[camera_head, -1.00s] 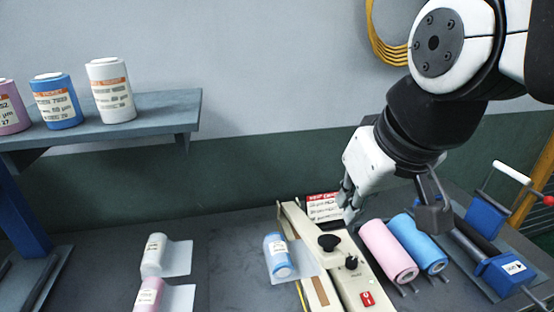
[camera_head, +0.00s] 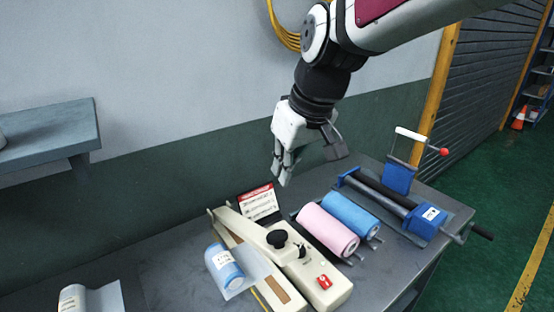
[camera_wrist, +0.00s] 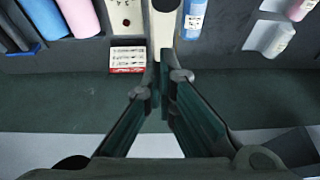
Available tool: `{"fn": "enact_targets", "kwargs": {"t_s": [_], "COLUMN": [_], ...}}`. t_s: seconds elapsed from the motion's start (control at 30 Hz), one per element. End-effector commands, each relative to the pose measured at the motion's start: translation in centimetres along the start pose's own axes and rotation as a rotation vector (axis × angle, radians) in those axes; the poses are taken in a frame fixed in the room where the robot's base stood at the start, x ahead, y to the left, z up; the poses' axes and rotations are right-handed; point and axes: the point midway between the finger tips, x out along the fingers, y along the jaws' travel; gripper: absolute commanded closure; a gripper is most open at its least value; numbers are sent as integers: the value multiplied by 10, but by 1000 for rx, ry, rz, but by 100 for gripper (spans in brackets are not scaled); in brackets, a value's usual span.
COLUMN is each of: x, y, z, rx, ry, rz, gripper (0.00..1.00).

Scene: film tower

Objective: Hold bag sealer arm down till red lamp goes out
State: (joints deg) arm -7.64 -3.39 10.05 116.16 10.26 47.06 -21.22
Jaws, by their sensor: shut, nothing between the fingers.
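The cream bag sealer (camera_head: 326,292) stands on the bench, with a black round knob (camera_head: 277,238) on its arm. A blue roll in a clear bag (camera_head: 222,263) lies at the sealer's left side, near its jaw. My gripper (camera_head: 281,181) is shut and empty, above and behind the knob, not touching the sealer. I cannot tell whether the sealer arm is fully down.
Pink (camera_head: 328,230) and blue (camera_head: 351,213) film rolls lie right of the sealer. A blue cranked device (camera_head: 427,220) stands beyond them. A red-headed card (camera_head: 258,201) stands behind the sealer. Another bagged roll (camera_head: 74,298) lies at the left. A shelf (camera_head: 50,130) is on the wall.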

Motion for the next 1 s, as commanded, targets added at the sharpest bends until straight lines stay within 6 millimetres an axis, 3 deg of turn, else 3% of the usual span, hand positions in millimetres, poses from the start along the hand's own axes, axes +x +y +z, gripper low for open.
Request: {"fn": "enact_targets", "kwargs": {"t_s": [0.27,0.43,0.93,1.0], "x": [0,11,104,110], "y": [0,0,-1,0], "z": [0,1,2,12], "rx": [0,1,1,2], "ry": [0,-3,-5,-4], "rz": [0,-1,-1,0], "gripper": [100,100,100,100]}}
